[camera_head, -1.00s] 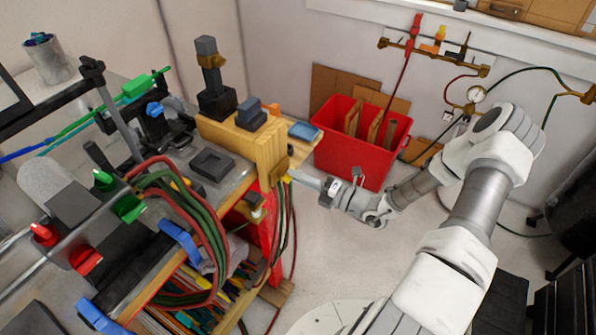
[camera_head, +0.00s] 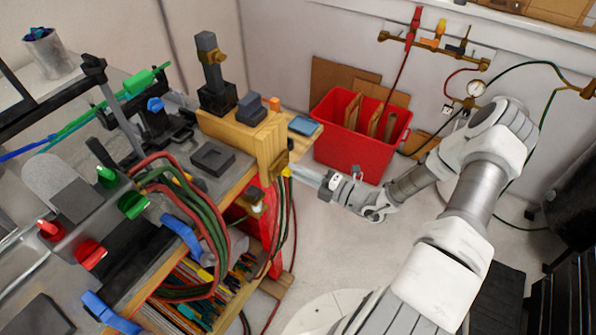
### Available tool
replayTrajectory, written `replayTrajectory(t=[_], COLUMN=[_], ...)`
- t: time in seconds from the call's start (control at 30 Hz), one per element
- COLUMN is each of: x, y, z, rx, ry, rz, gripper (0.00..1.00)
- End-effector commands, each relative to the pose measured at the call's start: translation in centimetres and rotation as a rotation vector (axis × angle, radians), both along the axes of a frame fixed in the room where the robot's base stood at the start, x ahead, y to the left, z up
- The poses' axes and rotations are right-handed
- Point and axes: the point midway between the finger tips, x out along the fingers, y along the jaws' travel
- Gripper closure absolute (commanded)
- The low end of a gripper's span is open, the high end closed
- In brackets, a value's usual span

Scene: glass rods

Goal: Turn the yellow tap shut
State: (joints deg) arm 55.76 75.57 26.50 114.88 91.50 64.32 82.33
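A small yellow piece (camera_head: 287,171), which looks like the yellow tap, sits beside a brass fitting (camera_head: 279,162) on the right end of the wooden bench block. My gripper (camera_head: 296,172) reaches left to it from the right, with its pale fingers close to the yellow piece. I cannot tell whether they touch it, or whether the fingers are open or shut, as they are small and blurred. A second tap with an orange-yellow handle (camera_head: 437,33) stands on the brass wall pipe, between a red-handled tap (camera_head: 413,25) and a black-handled tap (camera_head: 463,42), far from my gripper.
Red and green hoses (camera_head: 283,215) hang just below the fitting, close under my gripper. A red bin (camera_head: 352,151) with cardboard stands behind my gripper. The bench (camera_head: 228,190) with a burner, green and red knobs and tools fills the left.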

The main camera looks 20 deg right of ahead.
Motion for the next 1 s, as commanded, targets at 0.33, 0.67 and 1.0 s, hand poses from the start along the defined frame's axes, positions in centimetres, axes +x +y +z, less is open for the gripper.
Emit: replayTrajectory(t=[0.33, 0.67, 1.0], x=[0.0, -1.8, -7.8], y=[0.0, -1.9, -7.7], z=[0.0, -0.1, -0.2], rx=[-0.001, -0.001, -0.004], ry=[-0.001, 0.000, 0.000], rz=[0.000, -0.004, -0.005], gripper=[0.53, 0.53, 0.53])
